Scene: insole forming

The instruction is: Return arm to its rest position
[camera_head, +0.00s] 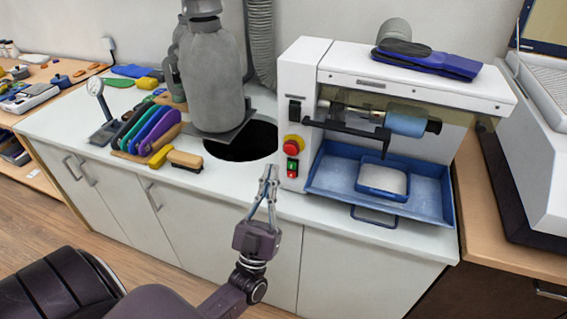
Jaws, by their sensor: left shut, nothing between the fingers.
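My left gripper (268,179) is in front of the white counter, left of the grinding machine's front corner. Its fingertips are together and hold nothing. My left arm comes in from the bottom left and reaches up to it. The right gripper is not in view.
The white grinding machine (300,75) stands on the counter (225,196), with a blue tray (425,202) below its roller and insoles (428,58) on top. A round dark opening (238,146), a grey cylinder machine (210,80), colored insoles in a rack (150,125) and a brush (185,160) are left of it.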

